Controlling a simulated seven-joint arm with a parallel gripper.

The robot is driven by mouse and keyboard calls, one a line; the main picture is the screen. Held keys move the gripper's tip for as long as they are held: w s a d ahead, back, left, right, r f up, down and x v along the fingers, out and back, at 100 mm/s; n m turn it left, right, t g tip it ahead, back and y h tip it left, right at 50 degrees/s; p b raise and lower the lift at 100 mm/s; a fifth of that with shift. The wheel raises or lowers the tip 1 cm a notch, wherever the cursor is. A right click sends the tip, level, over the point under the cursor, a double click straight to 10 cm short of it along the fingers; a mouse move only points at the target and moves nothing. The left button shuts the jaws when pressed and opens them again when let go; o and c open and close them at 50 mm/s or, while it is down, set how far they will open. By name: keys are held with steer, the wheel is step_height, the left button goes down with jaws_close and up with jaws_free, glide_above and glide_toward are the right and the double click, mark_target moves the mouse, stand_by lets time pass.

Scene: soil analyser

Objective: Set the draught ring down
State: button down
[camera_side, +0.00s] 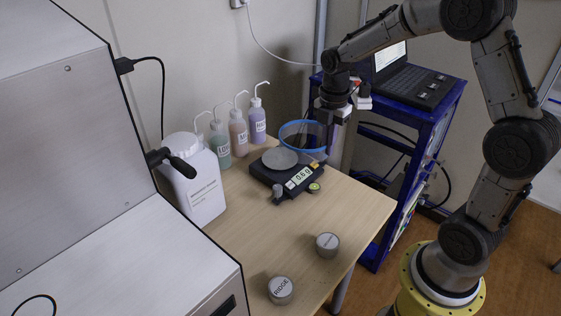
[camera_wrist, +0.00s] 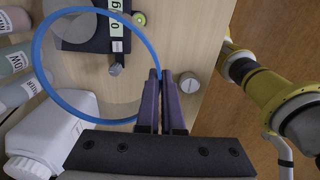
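The draught ring (camera_side: 303,124) is a clear, see-through band with a blue rim. My gripper (camera_side: 331,118) is closed on its right side, and the ring appears held in the air behind the scale. In the wrist view the ring's blue rim (camera_wrist: 37,62) is large and reaches the fingertips of my gripper (camera_wrist: 159,73), which pinch its wall. The black scale (camera_side: 268,174) stands on the table with a round grey pan (camera_side: 280,159) and a lit display. In the side view the ring is beyond the pan, not around it.
Several wash bottles (camera_side: 238,133) and a white jug (camera_side: 199,182) line the wall side. Two lidded tins, one marked RIDGE (camera_side: 280,290), stand nearer. A blue cart (camera_side: 375,141) carries a laptop. The table's middle is clear.

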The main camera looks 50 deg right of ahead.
steer(key=shift+d+f, duration=0.15)
steer(key=shift+d, duration=0.25)
steer(key=w+d+f, duration=0.1)
steer(key=w+f, duration=0.2)
steer(key=w, duration=0.1)
steer(key=w+d+f, duration=0.1)
steer(key=w+f, duration=0.2)
steer(key=w, duration=0.1)
steer(key=w+d+f, duration=0.1)
steer(key=w+f, duration=0.2)
steer(key=w, duration=0.2)
steer(key=shift+d+f, duration=0.35)
steer(key=shift+d, duration=0.05)
steer(key=shift+w+f, duration=0.1)
steer(key=shift+f, duration=1.5)
steer(key=shift+f, duration=0.4)
steer(key=shift+f, duration=0.2)
